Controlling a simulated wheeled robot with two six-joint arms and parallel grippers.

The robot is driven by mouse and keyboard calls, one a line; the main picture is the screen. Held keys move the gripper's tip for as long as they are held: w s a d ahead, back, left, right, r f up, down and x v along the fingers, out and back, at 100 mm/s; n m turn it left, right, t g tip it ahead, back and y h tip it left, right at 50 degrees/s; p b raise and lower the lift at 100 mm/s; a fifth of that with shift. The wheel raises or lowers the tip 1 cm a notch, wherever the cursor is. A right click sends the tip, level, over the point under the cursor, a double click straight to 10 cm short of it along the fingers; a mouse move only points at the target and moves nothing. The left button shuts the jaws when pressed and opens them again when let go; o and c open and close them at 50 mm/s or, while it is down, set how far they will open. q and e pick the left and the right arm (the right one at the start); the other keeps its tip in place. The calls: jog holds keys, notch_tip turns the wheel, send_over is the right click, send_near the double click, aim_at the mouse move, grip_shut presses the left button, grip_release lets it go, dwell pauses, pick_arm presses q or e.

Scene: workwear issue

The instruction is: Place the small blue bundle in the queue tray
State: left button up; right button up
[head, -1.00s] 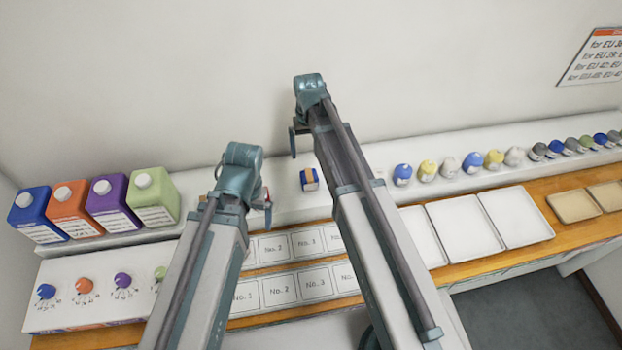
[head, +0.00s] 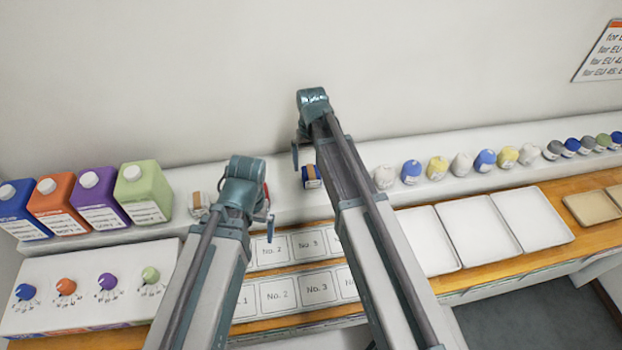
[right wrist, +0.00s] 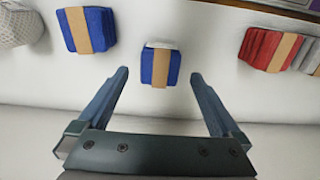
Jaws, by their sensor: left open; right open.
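A small blue bundle with a brown band (right wrist: 160,66) lies beyond and between the open fingertips of my right gripper (right wrist: 160,78) in the right wrist view. The fingers do not touch it. A larger blue bundle with a brown band (right wrist: 90,30) lies to its left there. In the head view a blue banded bundle (head: 311,177) shows on the back shelf just below my right gripper (head: 305,152), partly behind my arm. My left gripper (head: 266,208) is open and empty near the shelf's front edge. No tray shows a readable queue label.
A red banded bundle (right wrist: 270,48) lies right of the small one in the wrist view. White trays (head: 430,262) and tan trays (head: 588,209) stand to the right. Colored jugs (head: 142,192) stand at the left, and numbered cards (head: 278,293) lie in front.

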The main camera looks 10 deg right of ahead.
aim_at(311, 171)
notch_tip(311, 171, down, 5)
jog(key=b, duration=0.4)
jog(key=shift+w, duration=0.15)
jog(key=shift+r, duration=0.1)
jog(key=c, duration=1.4)
jog(key=shift+r+p, duration=0.75)
jog(key=shift+r, duration=0.1)
notch_tip(311, 171, up, 2)
jog(key=shift+r+p, duration=0.1)
jog(key=shift+p, duration=0.9)
jog(key=s+a, duration=0.2)
jog(key=s, duration=0.3)
jog(key=s+a, duration=0.2)
jog(key=s, duration=0.3)
jog(key=s+a+r+p, duration=0.1)
jog(key=s+a, duration=0.1)
jog(key=s, duration=0.2)
jog(key=shift+s+a, duration=0.15)
jog(key=shift+s, duration=0.25)
